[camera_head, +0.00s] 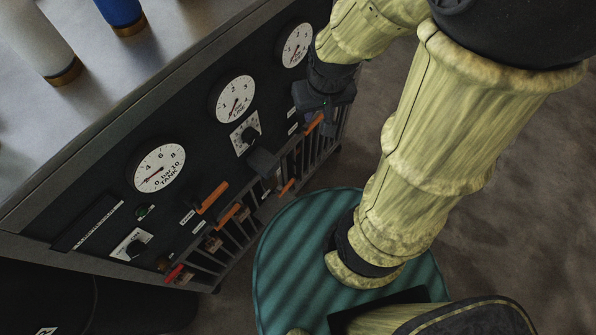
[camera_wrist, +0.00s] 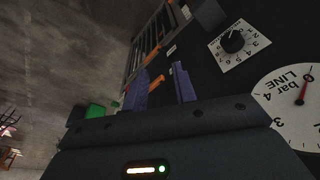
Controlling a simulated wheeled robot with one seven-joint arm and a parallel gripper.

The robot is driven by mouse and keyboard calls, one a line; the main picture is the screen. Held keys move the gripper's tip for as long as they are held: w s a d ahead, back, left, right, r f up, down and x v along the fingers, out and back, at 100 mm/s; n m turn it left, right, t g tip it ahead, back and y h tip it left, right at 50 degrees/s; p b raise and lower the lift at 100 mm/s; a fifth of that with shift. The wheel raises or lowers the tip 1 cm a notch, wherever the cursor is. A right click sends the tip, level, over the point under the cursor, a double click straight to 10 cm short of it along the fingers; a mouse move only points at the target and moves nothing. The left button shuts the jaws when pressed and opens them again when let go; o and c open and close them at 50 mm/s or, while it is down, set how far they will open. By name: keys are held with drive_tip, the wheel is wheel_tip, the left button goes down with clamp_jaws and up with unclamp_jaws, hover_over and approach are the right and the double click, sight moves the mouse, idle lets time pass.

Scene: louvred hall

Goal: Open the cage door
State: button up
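A dark barred cage (camera_head: 292,172) runs along the lower front of the black gauge panel. In the wrist view its bars (camera_wrist: 148,45) stand beyond my fingers. I cannot tell which part of it is the door, or see any gap in it. My gripper (camera_head: 312,112) is at the panel's far right end, close to an orange handle (camera_head: 315,123). In the wrist view my gripper (camera_wrist: 161,77) has two bluish fingers spread apart. The orange handle (camera_wrist: 157,82) shows in the space between them. I cannot tell whether they touch it.
Round gauges (camera_head: 160,168) and a selector knob (camera_head: 250,135) sit on the panel; a knob (camera_wrist: 232,42) also shows in the wrist view. Several orange levers (camera_head: 213,198) and a red one (camera_head: 174,273) stick out lower left. Blue and cream cylinders (camera_head: 122,12) stand on top. Floor at right is clear.

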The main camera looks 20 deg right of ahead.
sight(298, 177)
wheel_tip(298, 177, down, 34)
drive_tip(key=s+d+m+g+y+b, duration=0.4)
drive_tip(key=m+y+b, duration=0.65)
drive_tip(key=b, duration=1.15)
drive_tip(key=w+d+f+m+t+y+b, duration=0.1)
drive_tip(key=f+m+t+b, duration=0.3)
drive_tip(key=f, duration=0.4)
drive_tip(key=w+d+f+m+t+b, duration=0.3)
drive_tip(key=d+f+m+t+b, duration=0.1)
drive_tip(key=f+b, duration=0.4)
drive_tip(key=w+d+f+m+t+y+b, duration=0.1)
drive_tip(key=w+d+f+m+t+b, duration=0.1)
drive_tip(key=f+m+t+b, duration=0.3)
wheel_tip(298, 177, down, 5)
drive_tip(key=d+m+b, duration=0.1)
drive_tip(key=m, duration=0.2)
drive_tip(key=shift+w+d+f+t+y, duration=0.15)
drive_tip(key=shift+w+d+t+y, duration=0.1)
drive_tip(key=shift+w+t+y, duration=0.1)
drive_tip(key=b+x, duration=0.4)
drive_tip(key=x, duration=1.3)
drive_tip(key=shift+w+a, duration=0.1)
drive_tip(key=shift+a, duration=0.1)
